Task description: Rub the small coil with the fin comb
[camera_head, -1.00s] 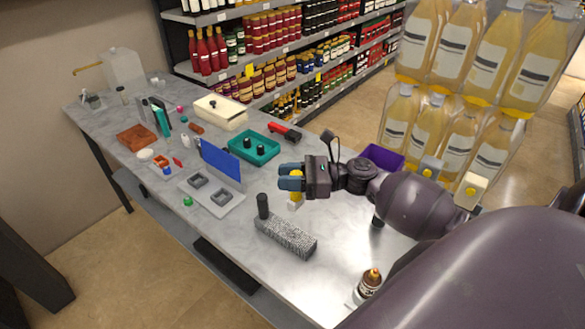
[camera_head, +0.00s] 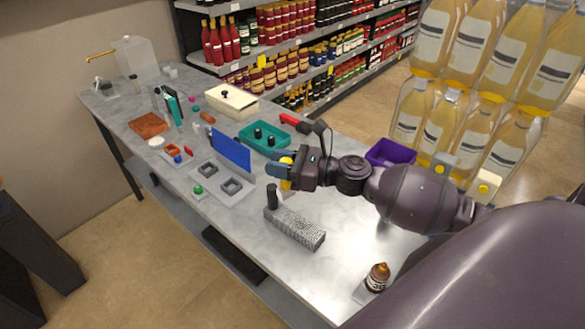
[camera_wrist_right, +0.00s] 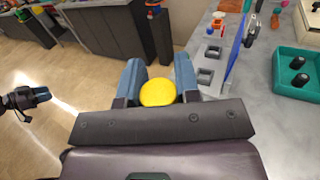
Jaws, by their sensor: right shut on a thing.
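My right gripper (camera_head: 280,172) is shut on a yellow thing (camera_head: 286,160), which I take to be the fin comb's handle. In the right wrist view the gripper (camera_wrist_right: 158,90) holds it between blue fingertips, and its yellow top (camera_wrist_right: 158,92) looks round. Its lower part is mostly hidden by the fingers in the head view. A grey, rough-textured block (camera_head: 296,228), which I take to be the small coil, lies on the table in front. A black cylinder (camera_head: 272,196) stands at its far end, just below my right gripper. A dark gripper, apparently my left (camera_wrist_right: 38,96), shows at the left edge of the right wrist view; its jaws are unclear.
A grey fixture with a blue panel (camera_head: 231,150) stands left of my right gripper. A teal tray (camera_head: 264,149) with black knobs and a purple bin (camera_head: 391,153) lie beyond. A brown bottle (camera_head: 377,277) stands near the front. Bare table (camera_head: 345,235) lies right of the block.

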